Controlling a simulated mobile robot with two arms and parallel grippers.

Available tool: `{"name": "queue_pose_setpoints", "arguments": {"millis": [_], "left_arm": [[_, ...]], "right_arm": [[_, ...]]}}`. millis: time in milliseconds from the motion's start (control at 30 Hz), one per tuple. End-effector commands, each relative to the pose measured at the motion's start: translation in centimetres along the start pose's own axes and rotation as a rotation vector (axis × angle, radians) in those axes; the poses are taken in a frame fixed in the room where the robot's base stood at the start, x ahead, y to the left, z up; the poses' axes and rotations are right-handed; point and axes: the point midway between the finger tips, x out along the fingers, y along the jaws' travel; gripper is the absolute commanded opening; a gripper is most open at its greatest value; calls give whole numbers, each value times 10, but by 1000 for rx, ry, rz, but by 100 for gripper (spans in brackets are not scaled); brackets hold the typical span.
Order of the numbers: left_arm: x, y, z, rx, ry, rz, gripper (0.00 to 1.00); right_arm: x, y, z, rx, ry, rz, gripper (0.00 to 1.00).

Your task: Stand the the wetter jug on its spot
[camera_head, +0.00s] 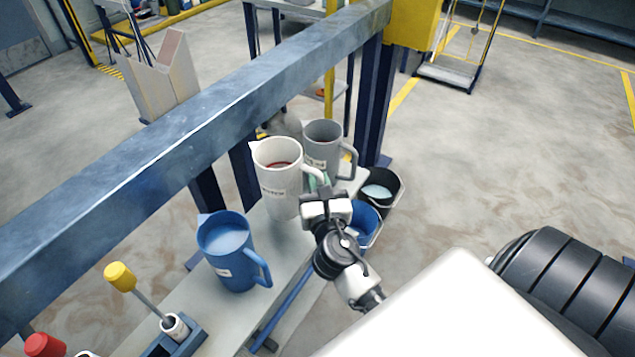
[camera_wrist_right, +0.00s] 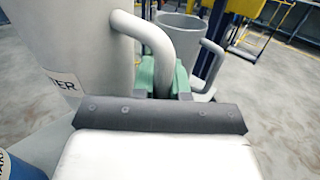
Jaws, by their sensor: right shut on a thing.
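The white wetter jug (camera_head: 280,185) is upright over the grey shelf, with dark red liquid inside. Its label (camera_wrist_right: 66,86) shows only the ending "TER" in the wrist view. My right gripper (camera_head: 322,188) is shut on the jug's handle (camera_wrist_right: 150,35), its green fingertips (camera_wrist_right: 163,72) at the handle's lower part. I cannot tell whether the jug's base touches the shelf. The marked spot is not visible. My left gripper is not in view.
A blue jug (camera_head: 228,255) stands nearer on the shelf (camera_head: 290,245); a grey jug (camera_head: 322,140) stands just behind the white one. Buckets (camera_head: 385,190) are at right. A blue beam (camera_head: 200,125) runs along the shelf's far side. A yellow-handled tool (camera_head: 120,277) stands in a holder.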

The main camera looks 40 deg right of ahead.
Motion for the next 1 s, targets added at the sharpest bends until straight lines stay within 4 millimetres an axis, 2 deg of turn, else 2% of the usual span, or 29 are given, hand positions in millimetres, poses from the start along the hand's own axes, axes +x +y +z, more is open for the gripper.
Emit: {"name": "queue_pose_setpoints", "arguments": {"millis": [33,167,267,567,800,1000], "left_arm": [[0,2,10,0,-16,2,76],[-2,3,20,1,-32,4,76],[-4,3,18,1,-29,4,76],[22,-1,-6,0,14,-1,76],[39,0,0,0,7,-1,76],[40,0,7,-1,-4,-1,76]], "right_arm": [[0,0,1,2,-3,0,0],[0,0,2,1,-2,1,0],[0,0,1,-1,-3,0,0],[-2,0,-28,1,-3,1,0],[-3,0,-48,1,-3,1,0],[-3,0,-49,1,-3,1,0]]}}
